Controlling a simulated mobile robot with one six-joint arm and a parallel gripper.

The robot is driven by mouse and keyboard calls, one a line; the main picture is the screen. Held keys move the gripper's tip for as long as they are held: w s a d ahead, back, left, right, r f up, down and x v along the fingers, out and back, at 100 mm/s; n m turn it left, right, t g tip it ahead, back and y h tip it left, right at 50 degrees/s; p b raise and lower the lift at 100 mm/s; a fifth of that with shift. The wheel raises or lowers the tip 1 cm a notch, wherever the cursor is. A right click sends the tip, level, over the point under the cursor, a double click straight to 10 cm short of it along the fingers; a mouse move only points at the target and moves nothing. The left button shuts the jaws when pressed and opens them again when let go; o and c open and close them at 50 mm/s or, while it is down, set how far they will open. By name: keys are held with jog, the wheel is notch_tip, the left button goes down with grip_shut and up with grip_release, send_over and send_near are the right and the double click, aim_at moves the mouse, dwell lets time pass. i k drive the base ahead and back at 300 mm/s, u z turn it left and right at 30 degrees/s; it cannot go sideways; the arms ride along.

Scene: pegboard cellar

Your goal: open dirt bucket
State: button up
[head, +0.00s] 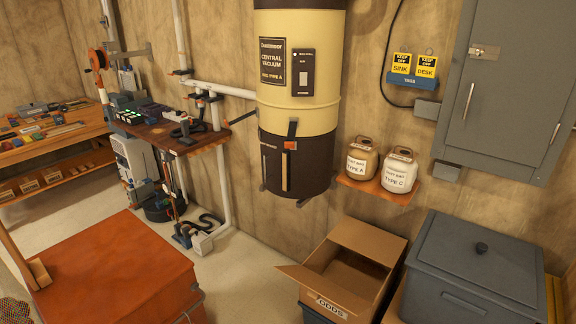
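The central vacuum (318,95) is a tall cream cylinder on the wall with dark bands and a label. Its dark brown lower section (310,165), which looks like the dirt bucket, hangs above the floor. An orange and black latch (290,144) sits on the front at the seam. A pale vertical handle (285,171) is below it. Another dark latch or lever (243,118) sticks out at the left of the seam. The lower section sits against the cream body with no clear gap. My gripper is not in view.
A shelf (378,191) with two dust bag jugs stands right of the vacuum. Below are an open cardboard box (368,240) and a grey lidded bin (477,262). A red-orange cabinet (115,270) is front left. A cluttered wall bench (165,135) is left. Some floor (255,235) is clear.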

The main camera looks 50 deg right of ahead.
aim_at(304, 172)
jog(key=z, duration=0.8)
jog(key=k, duration=0.5)
jog(key=z, duration=0.35)
jog(key=i, duration=0.5)
jog(key=u, duration=0.3)
